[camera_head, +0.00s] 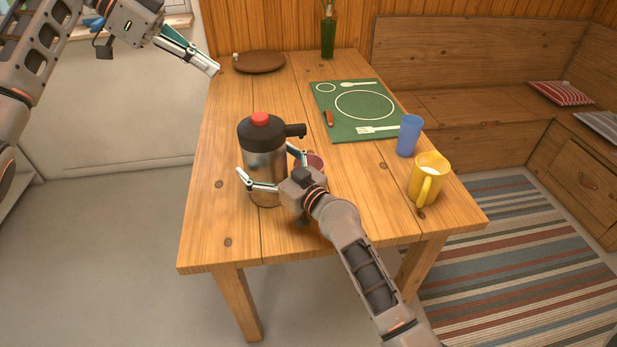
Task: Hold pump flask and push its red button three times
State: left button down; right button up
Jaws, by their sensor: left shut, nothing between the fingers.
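The pump flask (264,160) stands upright near the left edge of the wooden table. It has a steel body, a black top with a spout pointing right, and a red button (260,119) on top. My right gripper (265,160) reaches in from the front right, its fingers spread on either side of the flask body. I cannot tell whether they press on it. My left gripper (216,70) is shut and empty, in the air at upper left, well apart from the red button. The lower flask is partly hidden by the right gripper.
A reddish bowl or cup (315,162) is partly hidden behind the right gripper. A yellow mug (428,180) and blue cup (409,136) stand at right. A green placemat (345,124) lies behind. A brown plate (259,62) and a green vase (328,40) are at the back.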

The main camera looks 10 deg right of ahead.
jog(key=v, duration=1.2)
jog(key=shift+s+f, duration=0.1)
jog(key=shift+s, duration=0.05)
